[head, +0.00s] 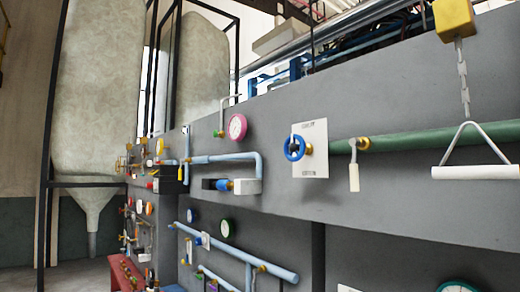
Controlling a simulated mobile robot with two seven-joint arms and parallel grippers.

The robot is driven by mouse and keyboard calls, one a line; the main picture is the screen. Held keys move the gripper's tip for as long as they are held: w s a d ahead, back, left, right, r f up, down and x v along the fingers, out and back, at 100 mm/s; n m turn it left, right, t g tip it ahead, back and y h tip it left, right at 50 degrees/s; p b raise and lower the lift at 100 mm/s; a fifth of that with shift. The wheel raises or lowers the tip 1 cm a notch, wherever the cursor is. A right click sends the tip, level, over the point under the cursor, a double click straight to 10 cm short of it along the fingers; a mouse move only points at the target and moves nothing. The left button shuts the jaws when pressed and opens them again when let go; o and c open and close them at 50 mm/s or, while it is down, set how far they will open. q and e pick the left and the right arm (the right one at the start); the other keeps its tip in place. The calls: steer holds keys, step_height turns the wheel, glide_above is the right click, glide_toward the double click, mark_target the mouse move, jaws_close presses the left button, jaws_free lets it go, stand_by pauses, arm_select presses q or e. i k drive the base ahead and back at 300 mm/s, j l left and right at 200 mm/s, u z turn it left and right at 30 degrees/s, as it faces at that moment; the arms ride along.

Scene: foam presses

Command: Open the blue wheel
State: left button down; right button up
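The print on the plate is too small to read. Neither of my grippers shows in the head view, and nothing touches the wheel.
The grey panel wall (400,90) fills the right side. A green pipe (430,139) with a lever handle (353,172) runs right of the wheel. A white triangular pull handle (475,172) hangs on a chain. A pink gauge (238,127) and blue pipes (222,159) are at left.

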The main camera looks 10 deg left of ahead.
mark_target(294, 148)
steer(key=i+j+z, duration=0.1)
steer(key=i+j, duration=0.15)
steer(key=i+j+z, duration=0.25)
steer(key=i+j, duration=0.15)
steer(key=j, duration=0.2)
steer(key=i+j+z, duration=0.25)
steer(key=j, duration=0.4)
steer(key=i+j+z, duration=0.25)
steer(key=i+j, duration=0.15)
steer(key=j, duration=0.35)
